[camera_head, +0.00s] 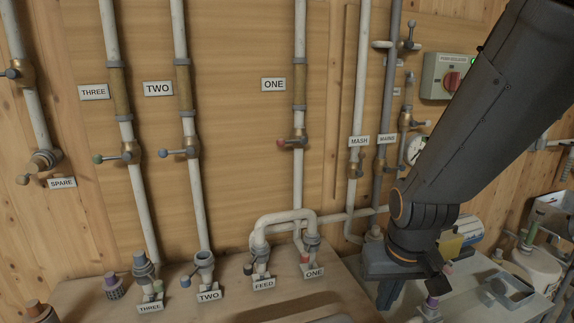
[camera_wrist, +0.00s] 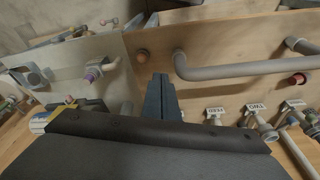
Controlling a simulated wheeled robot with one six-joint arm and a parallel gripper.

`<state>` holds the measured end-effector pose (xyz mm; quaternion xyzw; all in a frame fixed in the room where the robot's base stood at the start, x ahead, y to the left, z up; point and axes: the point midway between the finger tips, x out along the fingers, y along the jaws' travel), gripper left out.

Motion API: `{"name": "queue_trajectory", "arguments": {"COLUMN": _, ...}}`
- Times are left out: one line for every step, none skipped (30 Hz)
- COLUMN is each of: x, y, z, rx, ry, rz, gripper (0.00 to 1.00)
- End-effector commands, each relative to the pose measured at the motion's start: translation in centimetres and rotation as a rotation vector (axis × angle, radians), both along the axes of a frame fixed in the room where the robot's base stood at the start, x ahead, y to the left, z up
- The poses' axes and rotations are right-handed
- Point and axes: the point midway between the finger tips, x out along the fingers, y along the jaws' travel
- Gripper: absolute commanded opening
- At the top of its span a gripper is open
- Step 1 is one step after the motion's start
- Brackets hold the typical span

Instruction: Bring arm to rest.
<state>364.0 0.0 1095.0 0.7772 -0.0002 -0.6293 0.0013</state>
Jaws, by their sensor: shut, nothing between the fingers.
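My dark arm (camera_head: 480,110) comes in from the upper right of the head view. It reaches down to my gripper (camera_head: 388,295), which points downward in front of the wooden wall, above the bench's right part. In the wrist view my gripper (camera_wrist: 161,97) shows as two dark fingers together, with nothing between them. No object is held. From these views I cannot tell whether the fingertips touch the bench.
The wall carries several vertical pipes with valves, labelled THREE (camera_head: 93,92), TWO (camera_head: 158,88) and ONE (camera_head: 273,84). A U-shaped pipe (camera_head: 284,217) joins the FEED and ONE ports. A red-knob switch box (camera_head: 442,76) and a white container (camera_head: 533,266) are at right.

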Motion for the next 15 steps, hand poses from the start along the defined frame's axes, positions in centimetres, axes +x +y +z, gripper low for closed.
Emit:
{"name": "queue_trajectory", "arguments": {"x": 0.2, "y": 0.0, "z": -1.2, "rx": 0.0, "ry": 0.005, "rz": 0.0, "gripper": 0.0}}
{"name": "queue_trajectory", "arguments": {"x": 0.2, "y": 0.0, "z": -1.6, "rx": 0.001, "ry": 0.008, "rz": -0.001, "gripper": 0.0}}
{"name": "queue_trajectory", "arguments": {"x": 0.3, "y": 0.0, "z": -2.3, "rx": 0.001, "ry": 0.014, "rz": -0.001, "gripper": 0.0}}
{"name": "queue_trajectory", "arguments": {"x": 0.3, "y": 0.1, "z": -2.8, "rx": 0.001, "ry": 0.018, "rz": -0.001, "gripper": 0.0}}
{"name": "queue_trajectory", "arguments": {"x": 0.3, "y": 0.1, "z": -3.3, "rx": 0.001, "ry": 0.022, "rz": -0.001, "gripper": 0.0}}
{"name": "queue_trajectory", "arguments": {"x": 0.4, "y": 0.1, "z": -4.1, "rx": 0.001, "ry": 0.029, "rz": -0.001, "gripper": 0.0}}
{"name": "queue_trajectory", "arguments": {"x": 0.5, "y": 0.1, "z": -4.7, "rx": 0.002, "ry": 0.033, "rz": -0.001, "gripper": 0.0}}
{"name": "queue_trajectory", "arguments": {"x": 0.5, "y": 0.1, "z": -5.3, "rx": 0.002, "ry": 0.038, "rz": -0.001, "gripper": 0.0}}
{"name": "queue_trajectory", "arguments": {"x": 0.6, "y": 0.1, "z": -6.2, "rx": 0.002, "ry": 0.045, "rz": -0.002, "gripper": 0.0}}
{"name": "queue_trajectory", "arguments": {"x": 0.6, "y": 0.1, "z": -6.8, "rx": 0.002, "ry": 0.05, "rz": -0.002, "gripper": 0.0}}
{"name": "queue_trajectory", "arguments": {"x": 0.7, "y": 0.1, "z": -7.4, "rx": 0.002, "ry": 0.055, "rz": -0.002, "gripper": 0.0}}
{"name": "queue_trajectory", "arguments": {"x": 0.7, "y": 0.1, "z": -8.1, "rx": 0.002, "ry": 0.062, "rz": -0.002, "gripper": 0.0}}
{"name": "queue_trajectory", "arguments": {"x": 0.7, "y": 0.1, "z": -8.6, "rx": 0.002, "ry": 0.067, "rz": -0.002, "gripper": 0.0}}
{"name": "queue_trajectory", "arguments": {"x": 0.7, "y": 0.1, "z": -9.0, "rx": 0.003, "ry": 0.071, "rz": -0.001, "gripper": 0.0}}
{"name": "queue_trajectory", "arguments": {"x": 0.7, "y": 0.1, "z": -9.5, "rx": 0.003, "ry": 0.076, "rz": -0.002, "gripper": 0.0}}
